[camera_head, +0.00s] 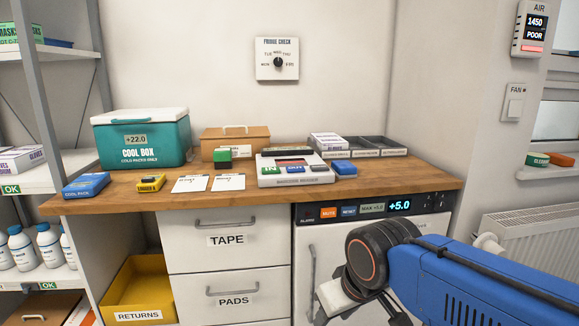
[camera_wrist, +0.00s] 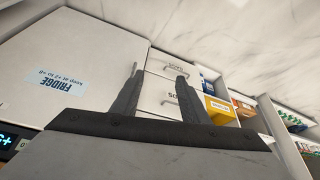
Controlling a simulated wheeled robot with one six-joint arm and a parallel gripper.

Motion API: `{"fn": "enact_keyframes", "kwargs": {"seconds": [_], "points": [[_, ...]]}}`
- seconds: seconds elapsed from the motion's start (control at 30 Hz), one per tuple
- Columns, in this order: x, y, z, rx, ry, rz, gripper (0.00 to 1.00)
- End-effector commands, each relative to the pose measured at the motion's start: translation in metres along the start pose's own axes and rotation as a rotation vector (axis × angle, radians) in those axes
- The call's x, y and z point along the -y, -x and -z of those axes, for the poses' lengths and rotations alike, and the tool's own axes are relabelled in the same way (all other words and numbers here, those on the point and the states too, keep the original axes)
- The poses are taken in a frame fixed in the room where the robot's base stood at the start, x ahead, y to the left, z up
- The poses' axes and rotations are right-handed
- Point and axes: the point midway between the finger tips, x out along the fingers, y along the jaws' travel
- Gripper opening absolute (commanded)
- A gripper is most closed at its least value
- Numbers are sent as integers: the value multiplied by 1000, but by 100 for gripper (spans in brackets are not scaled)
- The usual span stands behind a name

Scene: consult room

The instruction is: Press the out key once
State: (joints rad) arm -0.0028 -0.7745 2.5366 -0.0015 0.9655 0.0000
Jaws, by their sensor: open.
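The out key is a blue key (camera_head: 295,169) on the front of a white key box (camera_head: 283,179) on the wooden counter, right of the green IN key (camera_head: 270,170). The OUT lettering is small. A dark key sits to its right. In the head view my arm is at the lower right, below and right of the box.
A teal cool box (camera_head: 141,142) stands at the counter's left. A blue pack (camera_head: 345,168) lies right of the key box, near grey trays (camera_head: 378,147). A yellow device (camera_head: 152,183) and cards (camera_head: 190,183) lie left. The fridge (camera_head: 315,240) is below the counter.

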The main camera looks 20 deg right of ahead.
Motion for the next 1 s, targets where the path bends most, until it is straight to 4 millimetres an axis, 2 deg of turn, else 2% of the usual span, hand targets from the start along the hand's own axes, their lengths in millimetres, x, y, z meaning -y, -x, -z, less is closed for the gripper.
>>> {"fn": "enact_keyframes", "kwargs": {"seconds": [0.03,0.13,0.17,1.0], "points": [[0,0,0,0,0,0,28],[0,0,0,0,0,0,4],[0,0,0,0,0,0,0],[0,0,0,0,0,0,0]]}}
